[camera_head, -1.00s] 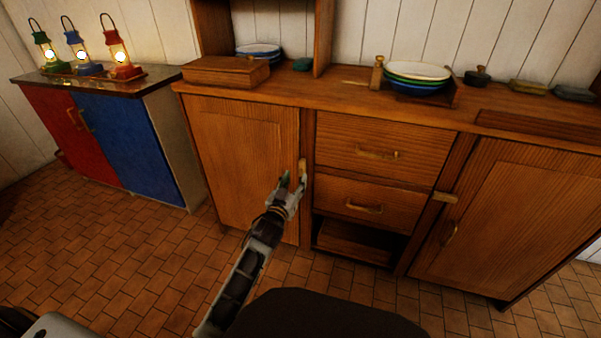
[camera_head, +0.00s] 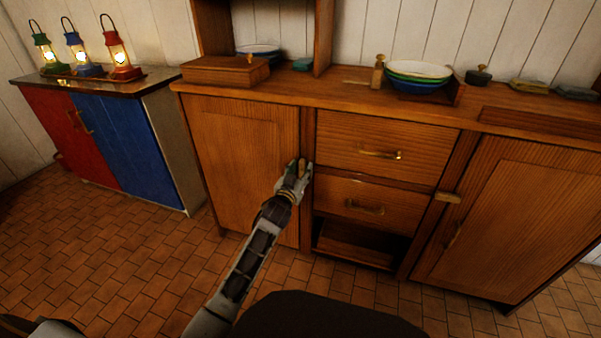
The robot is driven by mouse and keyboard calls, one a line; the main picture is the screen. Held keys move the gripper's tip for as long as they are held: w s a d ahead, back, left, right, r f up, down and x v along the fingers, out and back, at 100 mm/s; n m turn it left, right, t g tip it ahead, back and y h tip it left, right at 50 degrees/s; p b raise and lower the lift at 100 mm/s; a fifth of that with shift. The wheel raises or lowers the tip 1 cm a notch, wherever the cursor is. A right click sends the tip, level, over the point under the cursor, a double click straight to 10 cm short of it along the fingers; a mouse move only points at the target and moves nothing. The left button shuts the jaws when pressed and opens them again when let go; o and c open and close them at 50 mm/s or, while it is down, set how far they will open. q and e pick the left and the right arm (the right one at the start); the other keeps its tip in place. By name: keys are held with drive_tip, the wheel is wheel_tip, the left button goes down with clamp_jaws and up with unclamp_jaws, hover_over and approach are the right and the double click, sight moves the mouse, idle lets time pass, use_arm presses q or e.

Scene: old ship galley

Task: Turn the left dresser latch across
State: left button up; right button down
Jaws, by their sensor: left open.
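The wooden dresser stands ahead, with its left door (camera_head: 240,150) closed. The left latch (camera_head: 302,166) is a small light wooden or brass piece at the right edge of that door, standing upright. My left gripper (camera_head: 298,171) is open, with its fingers on either side of the latch. The fingers hide part of the latch, and I cannot tell whether they touch it. The right latch (camera_head: 447,197) lies crosswise at the left edge of the closed right door (camera_head: 508,215). My right gripper is not in view.
Two closed drawers (camera_head: 385,150) with brass handles are right of the left latch, above an open shelf space (camera_head: 357,243). Bowls (camera_head: 418,76) and a box (camera_head: 226,71) stand on the dresser top. A red and blue cupboard (camera_head: 118,142) with lanterns stands left.

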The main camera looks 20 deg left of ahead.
use_arm(q)
drive_tip(key=shift+w, duration=0.1)
drive_tip(key=shift+c, duration=0.3)
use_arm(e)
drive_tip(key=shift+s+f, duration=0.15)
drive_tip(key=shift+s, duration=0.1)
use_arm(q)
clamp_jaws()
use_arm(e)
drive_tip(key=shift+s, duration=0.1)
